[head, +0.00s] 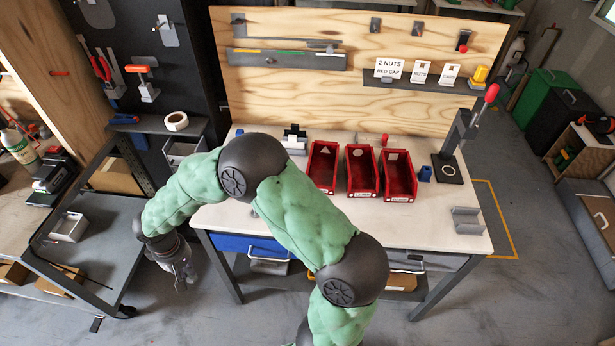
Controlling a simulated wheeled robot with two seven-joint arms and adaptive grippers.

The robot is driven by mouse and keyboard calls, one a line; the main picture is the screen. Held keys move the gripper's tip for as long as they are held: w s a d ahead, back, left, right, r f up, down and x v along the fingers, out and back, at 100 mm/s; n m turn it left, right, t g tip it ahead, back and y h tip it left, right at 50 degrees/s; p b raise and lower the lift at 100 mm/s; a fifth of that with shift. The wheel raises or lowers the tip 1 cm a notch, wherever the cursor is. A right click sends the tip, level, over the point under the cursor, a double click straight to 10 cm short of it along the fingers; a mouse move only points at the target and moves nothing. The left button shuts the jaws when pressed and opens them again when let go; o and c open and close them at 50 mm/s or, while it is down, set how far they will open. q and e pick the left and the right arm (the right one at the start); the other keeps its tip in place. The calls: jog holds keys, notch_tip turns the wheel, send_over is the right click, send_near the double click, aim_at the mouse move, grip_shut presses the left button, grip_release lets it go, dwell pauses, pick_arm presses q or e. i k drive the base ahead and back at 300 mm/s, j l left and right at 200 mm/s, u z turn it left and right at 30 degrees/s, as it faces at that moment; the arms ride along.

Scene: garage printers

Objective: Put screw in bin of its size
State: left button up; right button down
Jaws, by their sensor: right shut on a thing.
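Three red bins stand side by side on the white workbench: a left bin (312,172), a middle bin (353,183) and a right bin (412,181). White shapes show inside them, and small labels on their fronts are too small to read. My right gripper (182,283) hangs left of the workbench, beside the grey cart, pointing down and well away from the bins. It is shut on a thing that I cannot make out. No screw can be told apart in this view. My left gripper is not in view.
The grey cart (100,222) at left holds a small white tray (69,227). A lever press (457,135) stands right of the bins, near a grey holder (467,219). A plywood back panel (300,85) rises behind. The workbench's front right is mostly clear.

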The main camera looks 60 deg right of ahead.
aim_at(322, 173)
jog(key=z, duration=2.2)
jog(key=u, duration=0.35)
jog(key=l+u, duration=0.4)
jog(key=k+l+u, duration=0.2)
jog(key=l+u, duration=0.2)
jog(key=k+l+u, duration=0.2)
jog(key=l+u, duration=0.25)
